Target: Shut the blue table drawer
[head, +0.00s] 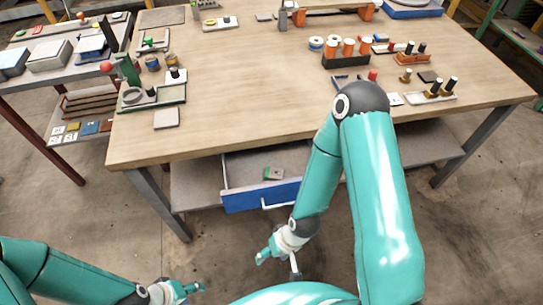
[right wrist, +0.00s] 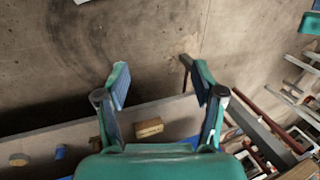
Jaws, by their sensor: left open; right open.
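The blue drawer (head: 245,200) is pulled out from under the wooden table. Its blue front has a pale handle (head: 280,204), and a small green and brown item (head: 273,173) lies inside. My right gripper (head: 279,264) is open and empty, in front of the drawer and apart from it in the picture. In the right wrist view its two fingers (right wrist: 159,82) are spread with nothing between them, and the drawer cannot be made out for certain there. My left gripper (head: 188,292) is open and empty at the bottom, left of the right one and farther from the drawer.
The wooden table (head: 235,90) carries tools, racks and small parts, mostly along its sides and back. A grey lower shelf (head: 195,185) runs under it beside the drawer. A side bench (head: 75,75) stands at the left. The concrete floor (head: 100,215) before the table looks clear.

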